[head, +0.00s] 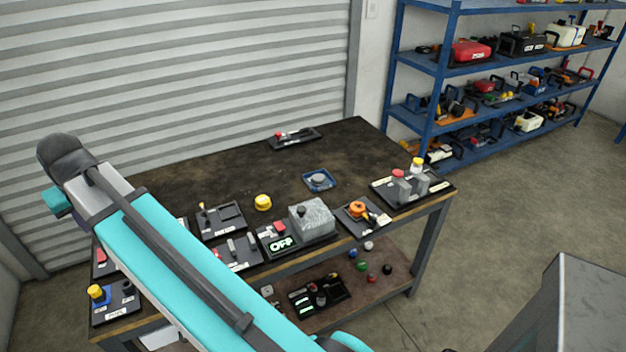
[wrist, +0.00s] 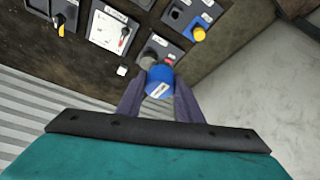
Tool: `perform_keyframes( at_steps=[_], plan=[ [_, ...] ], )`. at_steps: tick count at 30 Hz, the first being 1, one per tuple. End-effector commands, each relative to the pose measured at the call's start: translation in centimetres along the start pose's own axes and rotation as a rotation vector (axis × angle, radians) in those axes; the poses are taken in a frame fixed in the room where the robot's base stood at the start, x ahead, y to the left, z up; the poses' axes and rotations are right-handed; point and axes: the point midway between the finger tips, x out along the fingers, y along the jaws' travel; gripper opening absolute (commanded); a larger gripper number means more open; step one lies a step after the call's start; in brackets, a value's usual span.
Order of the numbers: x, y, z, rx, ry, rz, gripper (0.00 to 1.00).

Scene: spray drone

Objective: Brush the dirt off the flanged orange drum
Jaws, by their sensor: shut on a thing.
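The orange drum (head: 357,208) sits on a small dark panel near the front right of the workbench, with a dark part beside it. I cannot make out dirt on it at this size. In the wrist view, my gripper (wrist: 160,88) is shut on a blue piece with a white label (wrist: 160,80). Its shape beyond the fingers is partly hidden, so I cannot tell if it is a brush.
The workbench (head: 340,150) carries several switch panels along its front. A grey block (head: 311,217) stands left of the drum, and a panel with grey levers (head: 412,185) stands right. A blue tray (head: 319,180) lies behind. The bench's back middle is clear. Blue shelves (head: 440,65) stand behind right.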

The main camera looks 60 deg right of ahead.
Motion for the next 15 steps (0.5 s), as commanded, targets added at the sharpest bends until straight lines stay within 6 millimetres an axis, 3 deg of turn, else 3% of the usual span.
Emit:
perform_keyframes(
  at_steps=[8, 15],
  plan=[
    [1.3, 9.8, 0.5, 0.278, -0.001, 0.117, 0.15],
    [2.1, 19.0, 2.4, 0.547, -0.002, 0.229, 0.15]
  ],
)
